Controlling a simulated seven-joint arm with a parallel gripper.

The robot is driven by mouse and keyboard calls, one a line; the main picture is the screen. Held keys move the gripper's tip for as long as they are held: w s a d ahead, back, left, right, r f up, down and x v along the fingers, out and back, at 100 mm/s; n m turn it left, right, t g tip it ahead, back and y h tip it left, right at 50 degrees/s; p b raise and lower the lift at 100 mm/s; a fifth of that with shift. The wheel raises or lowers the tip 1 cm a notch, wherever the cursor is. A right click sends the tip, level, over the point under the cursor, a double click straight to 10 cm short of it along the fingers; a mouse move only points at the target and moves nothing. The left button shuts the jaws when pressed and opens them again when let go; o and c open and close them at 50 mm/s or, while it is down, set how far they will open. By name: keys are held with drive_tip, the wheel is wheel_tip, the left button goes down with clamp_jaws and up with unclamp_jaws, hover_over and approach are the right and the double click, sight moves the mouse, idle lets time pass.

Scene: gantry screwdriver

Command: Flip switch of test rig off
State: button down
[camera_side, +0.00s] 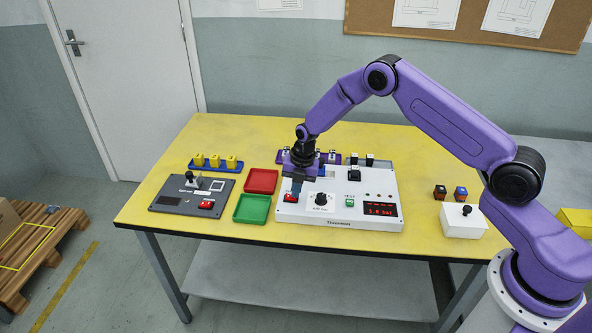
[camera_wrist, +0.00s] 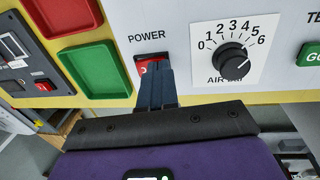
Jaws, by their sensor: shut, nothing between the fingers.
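The test rig (camera_side: 340,215) is a white console on the yellow table, with a lit red display (camera_side: 380,209) at its right. Its red power switch (camera_side: 290,198) is at the front left and shows below the POWER label in the wrist view (camera_wrist: 148,66). My gripper (camera_side: 296,194) points down at this switch with its fingers together and nothing between them. In the wrist view the fingertips (camera_wrist: 155,72) overlap the switch's lower right part and hide it. I cannot tell whether they touch it or which way the rocker is tilted.
The air dial (camera_wrist: 233,60) is just right of the fingers, and a green button (camera_side: 350,202) is beyond it. Red (camera_side: 262,181) and green (camera_side: 252,208) trays lie to the left. A dark panel (camera_side: 168,200) has another red switch (camera_side: 206,204).

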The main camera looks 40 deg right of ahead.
wheel_tip(320, 180, up, 14)
drive_tip(key=shift+s+d+f, duration=0.15)
drive_tip(key=shift+s+d, duration=0.25)
drive_tip(key=shift+s, duration=0.05)
drive_tip(key=shift+w+a, duration=0.35)
idle(0.3)
drive_tip(key=f, duration=0.4)
drive_tip(key=w+a+f, duration=0.1)
drive_tip(key=f, duration=0.8)
drive_tip(key=shift+w+a+f, duration=0.2)
drive_tip(key=shift+a, duration=0.05)
drive_tip(key=shift+f, duration=0.1)
